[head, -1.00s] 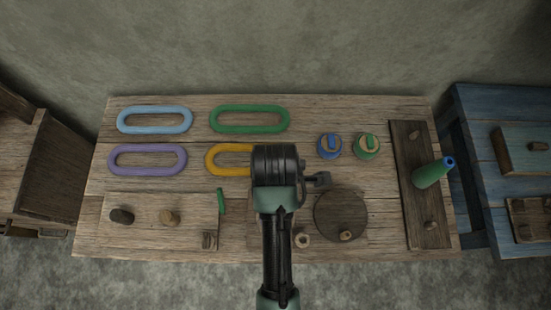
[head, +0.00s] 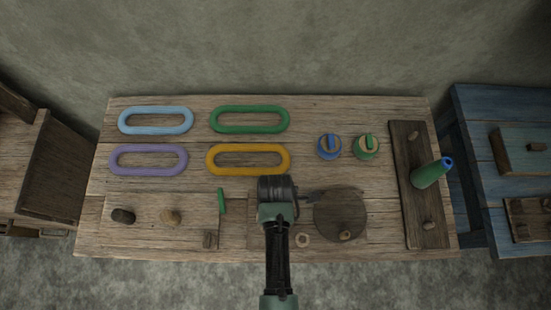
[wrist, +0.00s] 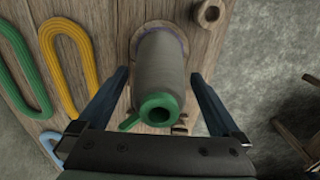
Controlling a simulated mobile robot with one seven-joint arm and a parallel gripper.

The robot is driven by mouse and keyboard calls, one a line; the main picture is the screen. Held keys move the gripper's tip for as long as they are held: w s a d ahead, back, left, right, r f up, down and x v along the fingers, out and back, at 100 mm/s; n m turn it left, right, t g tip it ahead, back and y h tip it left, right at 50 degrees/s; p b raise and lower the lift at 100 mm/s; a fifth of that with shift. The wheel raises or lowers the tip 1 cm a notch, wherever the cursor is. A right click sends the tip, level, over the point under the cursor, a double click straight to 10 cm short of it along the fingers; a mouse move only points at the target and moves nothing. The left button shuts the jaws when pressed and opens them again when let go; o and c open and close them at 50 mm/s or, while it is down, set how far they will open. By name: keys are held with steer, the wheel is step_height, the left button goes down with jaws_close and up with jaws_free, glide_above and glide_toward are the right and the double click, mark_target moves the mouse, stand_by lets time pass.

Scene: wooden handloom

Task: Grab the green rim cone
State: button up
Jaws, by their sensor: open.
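The green rim cone (wrist: 160,70) shows in the wrist view as a grey cone with a green ring at its near end. Its far end is by a pale round base on the wood. My gripper (wrist: 160,82) is open, with one blue finger on each side of the cone. Gaps show between cone and fingers, and the cone is not gripped. In the head view my gripper (head: 277,190) is over the front middle of the table, and my arm hides the cone.
A green cone with a blue rim (head: 430,174) stands on the right board (head: 408,155). A round wooden disc (head: 340,212) is right of my gripper, a thin green piece (head: 221,201) left. A yellow loop (head: 248,146) lies behind. Floor is beyond the front edge.

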steer(key=shift+f, duration=0.2)
steer(key=shift+r, duration=0.1)
jaws_close()
